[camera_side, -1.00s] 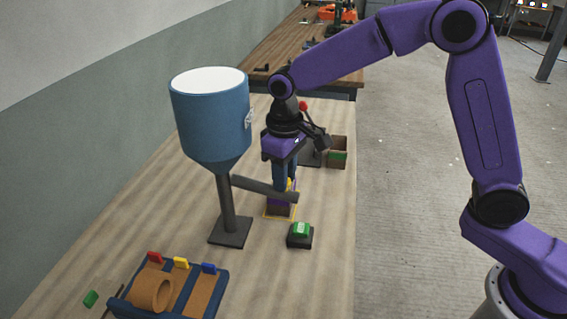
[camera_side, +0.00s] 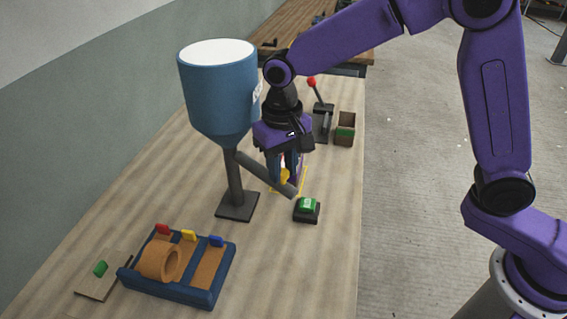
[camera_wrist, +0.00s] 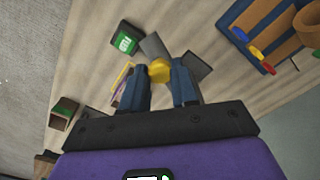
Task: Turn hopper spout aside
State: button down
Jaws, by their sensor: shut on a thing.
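The blue hopper (camera_side: 220,100) stands on a dark post, with a white top. Its dark grey spout (camera_side: 262,171) slants from the post down to the right, toward the camera. My gripper (camera_side: 286,176) points down behind the spout's outer part. A yellow knob (camera_wrist: 160,71) sits between its two dark blue fingers in the wrist view, and the gripper is shut on it. A bit of yellow shows at the fingers in the side view. A grey bar, apparently the spout (camera_wrist: 154,46), shows just beyond the knob. The join between knob and spout is hidden.
A green button on a black base (camera_side: 307,208) sits close to the spout's end. A purple item in a yellow outline (camera_wrist: 121,84) lies beside the fingers. A blue tray (camera_side: 195,292), a red-knobbed lever (camera_side: 320,110) and a brown box (camera_side: 345,130) stand farther off. The front right is clear.

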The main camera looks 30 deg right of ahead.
jog(key=shift+a, duration=0.15)
jog(key=c, duration=0.8)
grip_release()
jog(key=shift+c, duration=0.2)
jog(key=shift+r, duration=0.1)
notch_tip(320, 180, up, 17)
jog(key=shift+r, duration=0.15)
jog(key=shift+s, duration=0.1)
jog(key=s+d+f+n, duration=0.6)
jog(key=s+d, duration=0.4)
jog(key=s, duration=0.2)
jog(key=s+d+f+n, duration=0.6)
jog(key=s+d+f, duration=0.3)
jog(key=s+d, duration=0.2)
jog(key=s, duration=0.2)
jog(key=shift+s+f, duration=0.2)
jog(key=shift+s, duration=0.1)
